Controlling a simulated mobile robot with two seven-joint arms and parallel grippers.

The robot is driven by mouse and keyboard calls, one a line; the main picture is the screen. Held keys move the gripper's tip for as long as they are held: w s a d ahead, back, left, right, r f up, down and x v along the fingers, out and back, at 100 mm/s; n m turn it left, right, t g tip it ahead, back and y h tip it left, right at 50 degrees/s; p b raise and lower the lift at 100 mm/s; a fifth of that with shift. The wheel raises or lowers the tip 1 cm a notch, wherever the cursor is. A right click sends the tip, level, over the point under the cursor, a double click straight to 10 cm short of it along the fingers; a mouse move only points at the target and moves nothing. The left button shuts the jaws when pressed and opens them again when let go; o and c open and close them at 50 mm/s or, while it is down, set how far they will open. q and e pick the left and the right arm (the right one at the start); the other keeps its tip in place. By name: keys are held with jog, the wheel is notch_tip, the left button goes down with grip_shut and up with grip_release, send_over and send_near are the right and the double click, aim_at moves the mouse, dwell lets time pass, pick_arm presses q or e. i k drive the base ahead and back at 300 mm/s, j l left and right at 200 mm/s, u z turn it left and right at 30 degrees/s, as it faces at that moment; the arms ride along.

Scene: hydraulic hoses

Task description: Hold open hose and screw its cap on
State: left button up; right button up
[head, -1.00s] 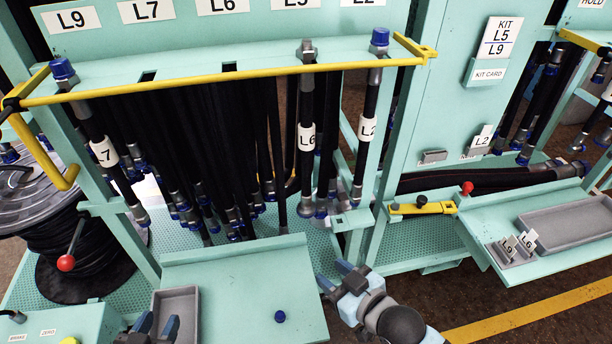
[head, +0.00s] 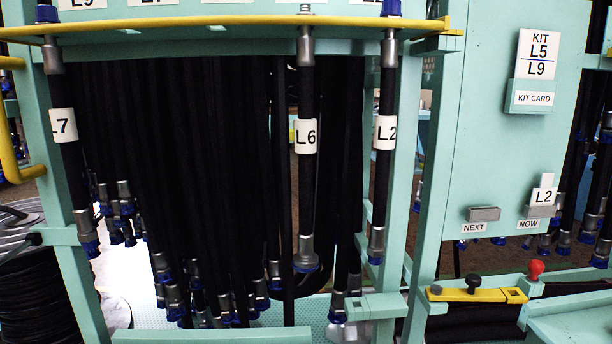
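The L6 hose (head: 307,185) hangs upright in the rack behind the yellow bar. Its top end (head: 305,22) shows bare grey metal without a blue cap. The L7 hose (head: 70,170) to its left and the L2 hose (head: 381,190) to its right each have a blue cap on top, the L7 cap (head: 46,13) and the L2 cap (head: 391,7). No loose cap shows in the current head view. Neither of my grippers shows clearly enough to make out; a small pale shape at the bottom edge cannot be identified.
A yellow bar (head: 200,24) runs across the rack front. Many black hoses (head: 180,150) hang close together behind. A panel with a kit card (head: 535,98) and an L2 tag (head: 543,196) stands right. A yellow clamp (head: 465,294) and a red knob (head: 536,268) are below it.

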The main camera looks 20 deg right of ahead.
aim_at(305, 261)
jog(key=j+z, duration=0.25)
jog(key=j, duration=0.6)
jog(key=j+z, duration=0.25)
jog(key=j, duration=0.6)
